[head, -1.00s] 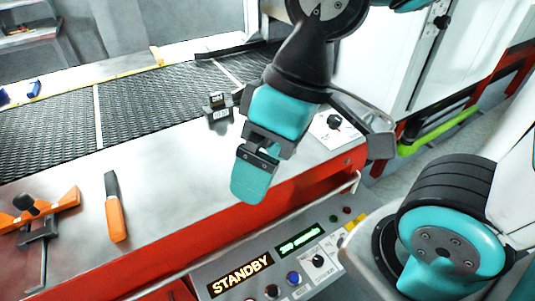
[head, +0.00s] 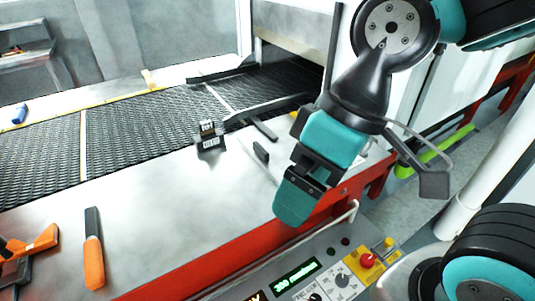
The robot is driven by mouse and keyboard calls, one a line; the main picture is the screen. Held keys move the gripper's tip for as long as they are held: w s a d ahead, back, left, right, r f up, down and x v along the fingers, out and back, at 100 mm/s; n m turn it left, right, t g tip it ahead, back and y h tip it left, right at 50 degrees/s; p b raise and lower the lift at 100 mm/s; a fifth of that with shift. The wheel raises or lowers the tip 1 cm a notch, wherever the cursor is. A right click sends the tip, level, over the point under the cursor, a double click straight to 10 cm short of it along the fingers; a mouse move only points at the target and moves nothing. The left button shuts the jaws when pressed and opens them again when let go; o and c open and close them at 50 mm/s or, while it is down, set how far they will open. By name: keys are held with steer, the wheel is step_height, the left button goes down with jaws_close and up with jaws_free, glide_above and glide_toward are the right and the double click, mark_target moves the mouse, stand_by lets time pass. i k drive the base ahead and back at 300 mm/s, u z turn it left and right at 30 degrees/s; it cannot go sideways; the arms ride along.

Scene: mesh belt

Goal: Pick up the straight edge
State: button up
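I cannot tell for sure which piece is the straight edge. A short dark bar (head: 262,129) lies on the steel deck by the belt's near edge, left of my gripper. A longer dark strip (head: 222,74) lies along the belt's far side. My gripper (head: 294,204) hangs over the front of the deck, teal fingers pointing down. It touches neither bar. One finger covers the other from this side, so its opening does not show. No object shows at its fingertips.
An orange-handled tool (head: 93,255) and an orange-and-black tool (head: 30,245) lie at the deck's left. A small black block with a label (head: 209,137) stands near the belt (head: 130,125). A control panel with a red button (head: 368,261) is below. The middle deck is clear.

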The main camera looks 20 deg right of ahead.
mark_target(259, 153)
steer(key=u, duration=2.25)
steer(key=k, duration=0.85)
steer(key=z, duration=0.95)
steer(key=i, duration=0.5)
steer(key=z, duration=0.05)
